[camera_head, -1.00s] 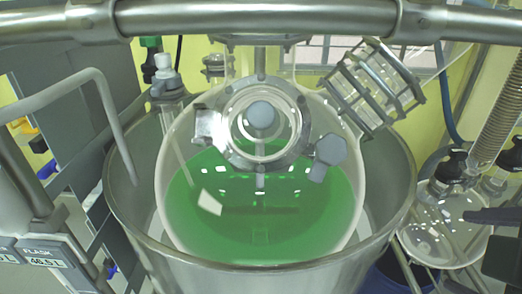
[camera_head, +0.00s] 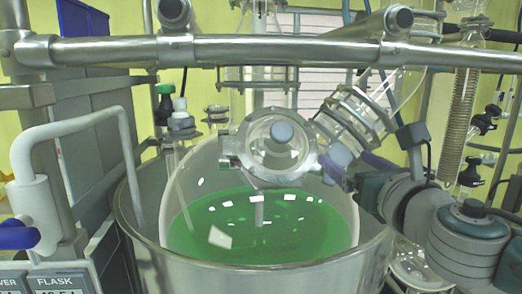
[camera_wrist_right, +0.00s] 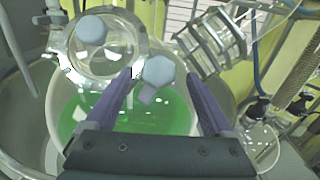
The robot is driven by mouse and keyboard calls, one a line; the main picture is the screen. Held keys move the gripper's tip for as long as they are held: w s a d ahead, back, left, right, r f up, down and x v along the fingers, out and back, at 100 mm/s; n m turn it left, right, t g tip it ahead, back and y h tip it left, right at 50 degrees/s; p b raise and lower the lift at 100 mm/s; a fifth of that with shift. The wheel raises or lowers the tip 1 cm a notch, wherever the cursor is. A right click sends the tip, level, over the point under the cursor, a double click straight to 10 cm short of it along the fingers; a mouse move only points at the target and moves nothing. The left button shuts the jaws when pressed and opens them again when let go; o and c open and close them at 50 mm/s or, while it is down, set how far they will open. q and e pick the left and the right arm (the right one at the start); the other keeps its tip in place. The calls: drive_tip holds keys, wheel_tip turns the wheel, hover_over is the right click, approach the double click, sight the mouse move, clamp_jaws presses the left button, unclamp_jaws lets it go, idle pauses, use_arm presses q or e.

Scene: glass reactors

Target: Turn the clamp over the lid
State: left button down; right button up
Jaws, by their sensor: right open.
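The round glass lid (camera_head: 272,150) sits inside a metal ring on the front of the glass vessel, with a blue-grey ball (camera_head: 282,132) at its middle. The clamp (camera_head: 340,155) has a blue-grey knob at the lower right of this ring; it also shows in the right wrist view (camera_wrist_right: 158,71). My right gripper (camera_head: 354,168) comes in from the right, beside the clamp. In the right wrist view its two purple fingers (camera_wrist_right: 158,77) are apart, one on each side of the clamp knob. I cannot tell whether they touch it. My left gripper is not in view.
The vessel holds green liquid (camera_head: 245,240) and sits in a metal tub (camera_head: 290,268). A horizontal metal rail (camera_head: 280,50) crosses above. A caged glass port (camera_head: 352,118) lies just above and right of the clamp. A bent white pipe (camera_head: 75,130) stands at the left.

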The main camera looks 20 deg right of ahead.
sight(340, 153)
drive_tip(key=shift+x, duration=1.25)
drive_tip(key=shift+c, duration=0.3)
drive_tip(key=c, duration=1.3)
